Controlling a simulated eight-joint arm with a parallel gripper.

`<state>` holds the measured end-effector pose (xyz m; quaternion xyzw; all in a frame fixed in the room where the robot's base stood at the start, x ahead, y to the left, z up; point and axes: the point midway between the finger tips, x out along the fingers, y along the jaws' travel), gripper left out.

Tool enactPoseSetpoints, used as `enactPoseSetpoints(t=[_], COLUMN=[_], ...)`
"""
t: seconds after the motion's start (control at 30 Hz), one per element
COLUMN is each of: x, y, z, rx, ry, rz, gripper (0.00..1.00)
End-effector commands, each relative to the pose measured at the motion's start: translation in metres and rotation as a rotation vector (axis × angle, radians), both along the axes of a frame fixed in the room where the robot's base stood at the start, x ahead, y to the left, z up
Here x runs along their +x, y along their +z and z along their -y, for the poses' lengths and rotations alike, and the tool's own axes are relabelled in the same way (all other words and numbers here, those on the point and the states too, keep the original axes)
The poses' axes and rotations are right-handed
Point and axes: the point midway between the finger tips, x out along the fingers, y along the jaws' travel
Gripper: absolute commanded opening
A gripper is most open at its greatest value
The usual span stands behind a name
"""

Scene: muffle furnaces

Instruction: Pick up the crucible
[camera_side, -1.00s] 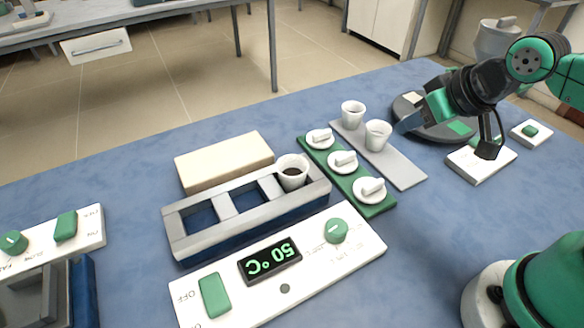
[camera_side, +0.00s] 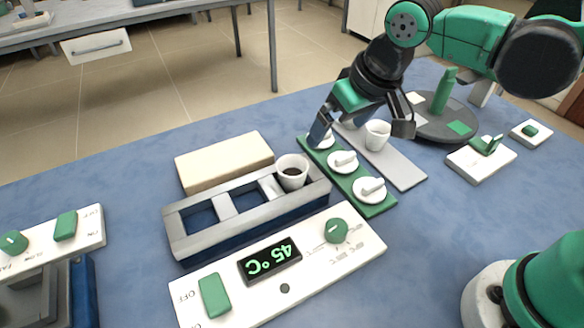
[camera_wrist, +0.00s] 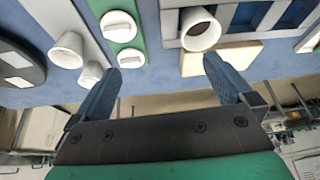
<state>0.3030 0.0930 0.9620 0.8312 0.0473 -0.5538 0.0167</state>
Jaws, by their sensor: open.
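A white crucible (camera_side: 292,172) with dark contents stands in the right slot of the grey-and-blue block (camera_side: 215,222). It also shows in the wrist view (camera_wrist: 200,30), in front of the right finger. Two more white crucibles stand on the grey strip (camera_side: 408,172): the front one (camera_side: 377,136) shows clearly, the rear one is mostly behind my gripper. My gripper (camera_side: 360,132) is open, above the strip and the lids, right of and behind the block. In the wrist view my gripper (camera_wrist: 161,68) has nothing between its fingers.
Three white lids (camera_side: 342,161) lie on the green strip (camera_side: 378,207). A beige slab (camera_side: 224,161) lies behind the block. The control panel (camera_side: 330,262) in front reads 45 °C. A round grey stand (camera_side: 430,125) and small white switch plates are at right.

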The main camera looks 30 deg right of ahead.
Motion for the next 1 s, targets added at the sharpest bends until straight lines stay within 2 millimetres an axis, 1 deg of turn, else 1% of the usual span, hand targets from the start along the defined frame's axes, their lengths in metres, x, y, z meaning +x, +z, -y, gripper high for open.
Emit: enactPoseSetpoints(t=[0.03, 0.1, 0.2, 0.3, 0.43, 0.6, 0.73, 0.83, 1.0], x=[0.005, 0.009, 0.011, 0.012, 0.016, 0.022, 0.026, 0.028, 0.029], y=[-0.004, -0.01, -0.017, -0.022, -0.032, -0.054, -0.066, -0.072, -0.075], z=[-0.017, -0.033, -0.049, -0.056, -0.058, -0.058, -0.059, -0.059, -0.059], rx=[-0.006, -0.017, -0.029, -0.034, -0.036, -0.036, -0.036, -0.036, -0.036], ry=[0.017, 0.025, 0.031, 0.033, 0.032, 0.032, 0.032, 0.031, 0.031], rz=[-0.024, -0.053, -0.08, -0.091, -0.095, -0.094, -0.093, -0.093, -0.093], gripper=[1.0, 1.0, 1.0, 1.0, 1.0, 1.0, 1.0, 1.0, 1.0])
